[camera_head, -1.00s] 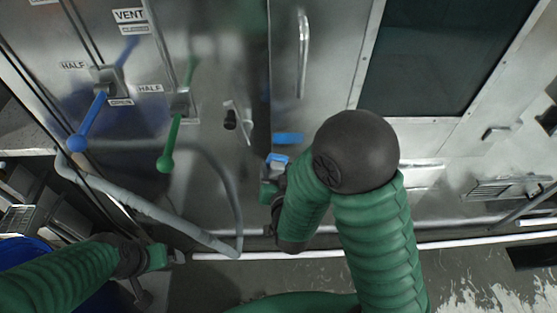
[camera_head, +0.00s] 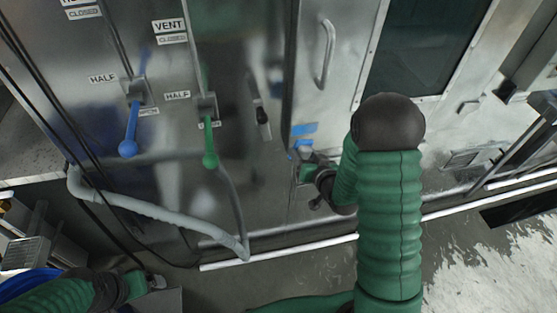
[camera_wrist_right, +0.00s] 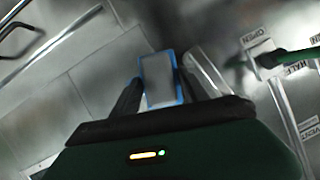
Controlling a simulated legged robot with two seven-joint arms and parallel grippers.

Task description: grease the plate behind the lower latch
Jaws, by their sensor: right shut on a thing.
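My right gripper (camera_head: 304,155) is low in front of the steel cabinet, just left of my dark elbow. In the right wrist view its fingers (camera_wrist_right: 160,92) are shut on a blue-edged block with a grey face (camera_wrist_right: 159,76). A blue patch (camera_head: 303,129) shows on the steel just above the gripper; I cannot tell whether it is a fixed part or a reflection. A small dark latch (camera_head: 262,117) sits on the cabinet to the upper left, apart from the gripper. I cannot identify the plate. My left gripper (camera_head: 156,282) is at the lower left, its fingers unclear.
A blue lever (camera_head: 129,140) and a green lever (camera_head: 209,150) hang on the left panel. A grey hose (camera_head: 150,212) loops below them. A door handle (camera_head: 326,55) and a dark window (camera_head: 428,45) are above. A white rail (camera_head: 290,251) runs along the floor.

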